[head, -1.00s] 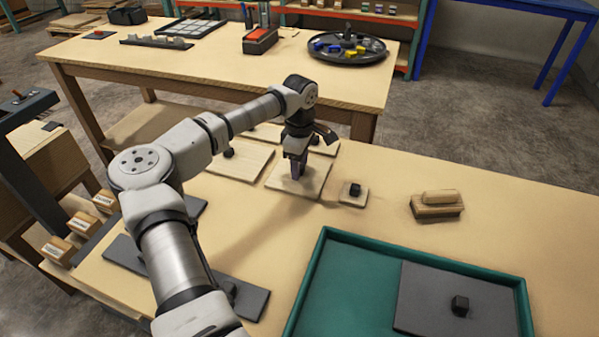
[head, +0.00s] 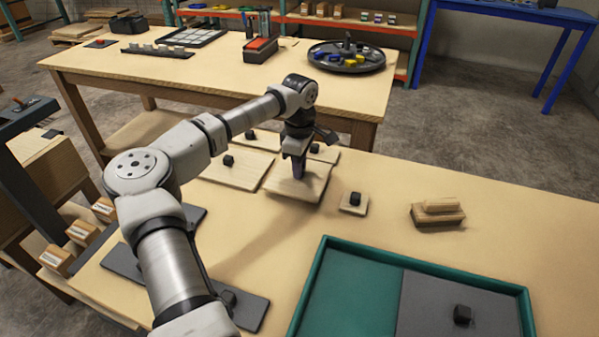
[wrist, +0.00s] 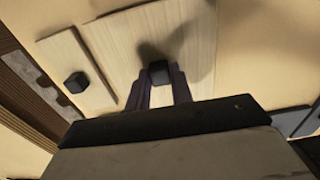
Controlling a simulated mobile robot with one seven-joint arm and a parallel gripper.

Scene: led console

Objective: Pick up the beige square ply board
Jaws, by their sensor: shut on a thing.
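My gripper (head: 297,172) is shut on the dark knob of a beige square ply board (head: 286,186) on the near table. In the wrist view the fingers (wrist: 158,88) close on the black knob, and the pale board (wrist: 115,42) spreads out beneath them. In the head view the board's front edge shows and it appears slightly raised and a little tilted; how far it is off the table is hard to tell. The gripper hides the knob in the head view.
Another knobbed beige board (head: 237,172) lies close on the left, with more boards behind. A small knobbed square (head: 346,208) and a wooden block (head: 437,217) lie to the right. A green tray (head: 325,262) holding a grey board (head: 425,300) is in front. The table's right side is clear.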

